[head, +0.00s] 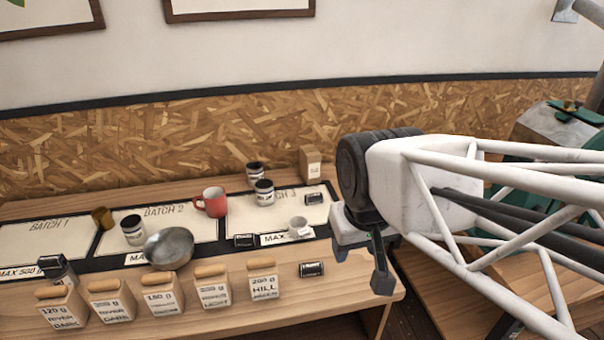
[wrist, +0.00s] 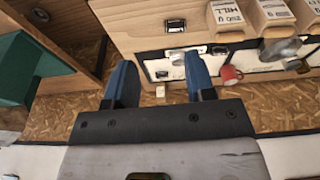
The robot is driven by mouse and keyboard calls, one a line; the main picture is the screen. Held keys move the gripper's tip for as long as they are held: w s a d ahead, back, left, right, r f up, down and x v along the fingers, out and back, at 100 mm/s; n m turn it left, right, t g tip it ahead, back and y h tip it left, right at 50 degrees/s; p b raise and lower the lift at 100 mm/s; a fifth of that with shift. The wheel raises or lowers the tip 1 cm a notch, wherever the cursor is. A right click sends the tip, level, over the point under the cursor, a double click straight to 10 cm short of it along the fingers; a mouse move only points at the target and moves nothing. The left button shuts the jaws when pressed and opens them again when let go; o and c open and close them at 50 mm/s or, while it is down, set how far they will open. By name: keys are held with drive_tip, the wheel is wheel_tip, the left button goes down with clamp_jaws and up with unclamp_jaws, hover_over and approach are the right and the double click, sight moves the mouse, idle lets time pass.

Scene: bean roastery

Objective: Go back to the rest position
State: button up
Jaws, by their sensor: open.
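My gripper (head: 362,264) is in the head view, right of centre, at the right end of the wooden table (head: 225,334). Its jaws are apart with nothing between them. In the wrist view its two blue-grey fingers (wrist: 161,82) stand apart and empty. The table shows upside down beyond them. My gripper is clear of the bags and cups, but I cannot tell its exact height above the table.
Several labelled bags (head: 215,293) line the table's front. Behind them are a metal bowl (head: 168,248), a red mug (head: 213,202), a white cup (head: 298,227) and jars (head: 264,192). A brown box (head: 310,164) stands near the back right. Green machinery (head: 507,190) stands at far right.

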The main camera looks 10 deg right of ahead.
drive_tip(key=shift+s+d+f, duration=0.2)
drive_tip(key=shift+s, duration=0.2)
drive_tip(key=shift+s+d+f, duration=0.15)
drive_tip(key=shift+s+f, duration=0.05)
drive_tip(key=shift+s, duration=0.15)
